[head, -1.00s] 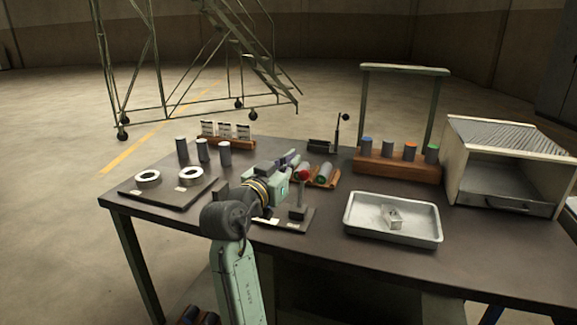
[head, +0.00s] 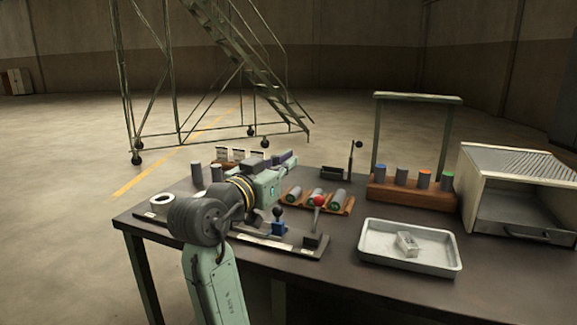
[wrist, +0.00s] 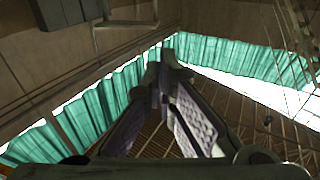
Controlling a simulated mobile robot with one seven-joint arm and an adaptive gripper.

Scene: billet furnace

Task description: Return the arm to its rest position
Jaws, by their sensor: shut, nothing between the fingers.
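My arm rises from the bottom of the head view and bends over the table's near left part. My gripper (head: 286,158) is at its end, above the table and pointing away from me. In the wrist view the two fingers (wrist: 166,78) come together at their tips with nothing between them. That view looks past them at walls, roof and green panels, with no table object near the fingers. The arm hides part of the left side of the table.
The dark table (head: 350,284) holds a lever panel (head: 270,243) close to my arm, with a red-knobbed lever (head: 315,218). A metal tray (head: 380,262), a rack of coloured-top cylinders (head: 415,193) and a furnace box (head: 510,165) stand to the right. Rolling stairs (head: 240,75) stand behind.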

